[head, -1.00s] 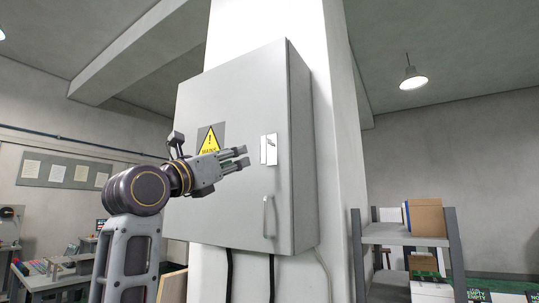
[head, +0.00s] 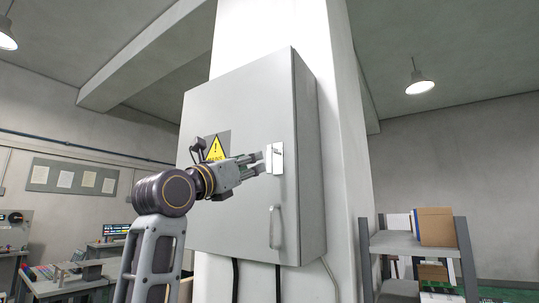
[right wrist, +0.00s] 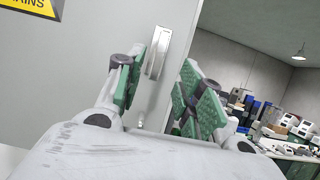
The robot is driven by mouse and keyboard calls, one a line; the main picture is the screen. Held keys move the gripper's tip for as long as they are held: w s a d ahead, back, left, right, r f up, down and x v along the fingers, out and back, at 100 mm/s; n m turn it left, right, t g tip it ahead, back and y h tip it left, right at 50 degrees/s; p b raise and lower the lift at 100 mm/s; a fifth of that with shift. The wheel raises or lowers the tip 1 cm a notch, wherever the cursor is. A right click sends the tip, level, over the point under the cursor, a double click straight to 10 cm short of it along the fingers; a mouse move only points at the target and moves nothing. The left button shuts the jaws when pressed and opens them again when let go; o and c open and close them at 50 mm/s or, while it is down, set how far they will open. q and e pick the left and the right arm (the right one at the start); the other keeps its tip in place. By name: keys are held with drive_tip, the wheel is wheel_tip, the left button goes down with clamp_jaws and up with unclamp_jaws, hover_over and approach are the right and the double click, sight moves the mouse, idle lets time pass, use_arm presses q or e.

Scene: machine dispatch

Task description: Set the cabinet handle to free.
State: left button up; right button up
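The grey cabinet (head: 245,115) hangs on a white pillar with its door shut. A small bright handle plate (head: 278,157) is on the door's right side. It also shows in the right wrist view (right wrist: 157,52), upright and slightly tilted, beyond the gap between my fingers. Its lever position is too small to tell. A long bar handle (head: 274,227) is lower on the door. My right gripper (head: 258,165) is open and empty, with its fingertips just left of the plate in the head view; I cannot tell whether they touch it. My left gripper is out of view.
A yellow warning sign (head: 217,147) is on the door behind my right wrist. Cables run down below the cabinet. A shelf with boxes (head: 412,244) stands to the right, and a workbench (head: 75,278) is at the left.

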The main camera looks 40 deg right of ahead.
sight(268, 157)
drive_tip(key=p+x, duration=0.3)
drive_tip(key=x, duration=0.5)
drive_tip(key=shift+d+r, duration=0.2)
drive_tip(key=shift+r, duration=0.05)
drive_tip(key=shift+w+d+r+p, duration=0.1)
drive_tip(key=shift+d+p, duration=0.15)
drive_tip(key=shift+d, duration=0.05)
drive_tip(key=shift+w+d+r+p, duration=0.1)
drive_tip(key=shift+d+r+p, duration=0.1)
drive_tip(key=shift+d, duration=0.1)
drive_tip(key=shift+w+d, duration=0.15)
drive_tip(key=shift+d, duration=0.35)
clamp_jaws()
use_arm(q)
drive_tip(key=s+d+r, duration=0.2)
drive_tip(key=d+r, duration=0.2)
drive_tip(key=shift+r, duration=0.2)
